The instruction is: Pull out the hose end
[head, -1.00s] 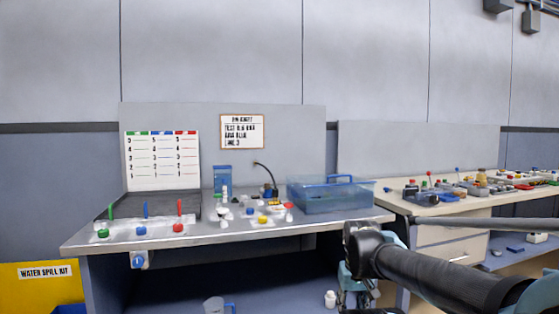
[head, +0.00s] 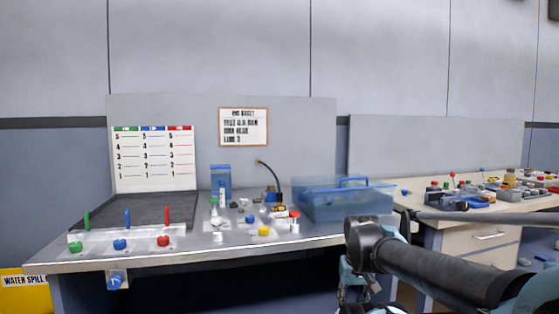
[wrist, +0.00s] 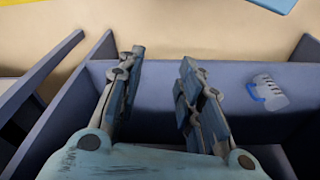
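A thin dark hose (head: 272,175) with an orange tip curves up from a small dark-and-blue fitting (head: 273,195) at the back of the workbench (head: 215,252). Its tip points up and left. Where its lower end goes is too small to tell. My gripper (wrist: 163,72) is open and empty in the wrist view, its two fingers apart. In the head view it hangs at the front right of the bench, partly cut off, well away from the hose.
A translucent blue bin (head: 346,203) stands right of the hose. A blue container (head: 220,182) stands left of it. Green, blue and red levers (head: 127,218) line the front left. A measuring jug (wrist: 270,92) sits below, in the wrist view. A second bench (head: 470,212) adjoins right.

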